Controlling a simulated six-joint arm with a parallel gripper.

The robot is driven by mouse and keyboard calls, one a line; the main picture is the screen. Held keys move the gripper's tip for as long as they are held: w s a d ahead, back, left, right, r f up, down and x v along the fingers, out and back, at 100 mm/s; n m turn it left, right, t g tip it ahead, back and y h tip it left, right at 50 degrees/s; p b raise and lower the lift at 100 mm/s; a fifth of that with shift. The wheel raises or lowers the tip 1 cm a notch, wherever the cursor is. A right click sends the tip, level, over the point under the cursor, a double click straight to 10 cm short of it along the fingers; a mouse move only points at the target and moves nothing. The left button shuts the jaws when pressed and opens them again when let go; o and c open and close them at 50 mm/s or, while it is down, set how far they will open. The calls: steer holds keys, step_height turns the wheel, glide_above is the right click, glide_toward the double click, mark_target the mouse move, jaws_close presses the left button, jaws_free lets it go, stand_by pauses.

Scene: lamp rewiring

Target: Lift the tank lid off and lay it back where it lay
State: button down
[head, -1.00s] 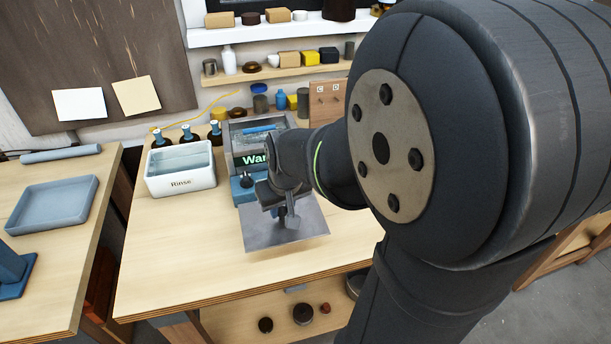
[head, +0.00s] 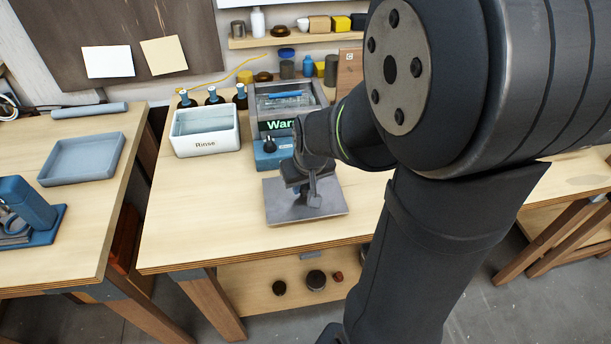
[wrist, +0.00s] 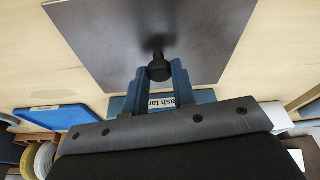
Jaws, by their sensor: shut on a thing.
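The tank lid is a square grey metal plate (head: 290,212) with a black knob (wrist: 159,69) at its middle. It lies level at the front of the bench, before the tank; I cannot tell whether it rests on the top or hangs just above. My gripper (head: 311,196) is over the lid. In the wrist view my gripper (wrist: 160,76) has its blue-grey fingers shut on the knob. The tank (head: 258,112) behind has a clear-sided box, an open-looking top and a green-lit label partly hidden by my arm. A blue bar (head: 285,94) lies across its top.
A white rinse tub (head: 206,146) stands left of the tank, with several dark bottles (head: 212,96) behind it. A blue tray (head: 82,160) and a blue stand (head: 28,205) are on the left table. The bench top (head: 195,220) left of the lid is clear.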

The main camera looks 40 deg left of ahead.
steer(key=shift+f, duration=0.3)
steer(key=shift+f, duration=0.25)
stand_by(0.4)
steer(key=c, duration=1.1)
jaws_free()
steer(key=v, duration=1.7)
steer(key=shift+d+r, duration=0.15)
steer(key=shift+d, duration=0.05)
steer(key=shift+s, duration=0.15)
steer(key=x, duration=1.7)
steer(key=shift+a, duration=0.2)
